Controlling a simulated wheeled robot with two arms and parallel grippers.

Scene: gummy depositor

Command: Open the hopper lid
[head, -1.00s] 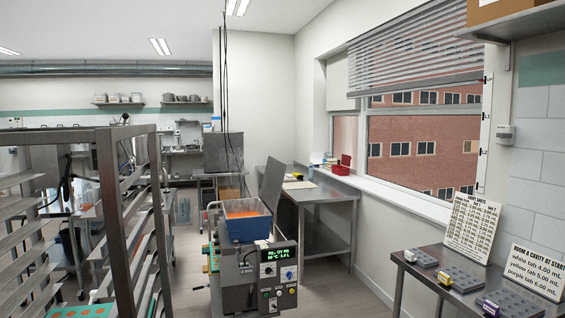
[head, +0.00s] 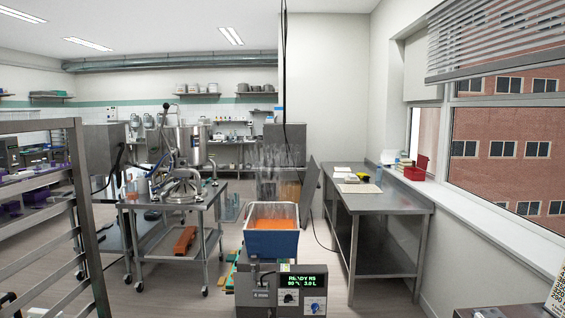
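The gummy depositor (head: 255,288) stands at the bottom middle of the head view, with a lit green display reading "READY" (head: 302,281) and knobs on its front. Its blue hopper (head: 271,242) sits on top, and an orange mass (head: 272,222) shows inside through the uncovered top. A flat grey panel that looks like the hopper lid (head: 309,190) stands raised and tilted at the hopper's right side, clear of the opening. Its hinge is not visible. Neither of my grippers can be made out in the head view.
A steel table (head: 372,205) stands behind on the right, by the window. A steel cart (head: 175,222) with a kettle stands on the left. A rack (head: 77,170) stands at the near left. Open floor lies between the cart and the depositor.

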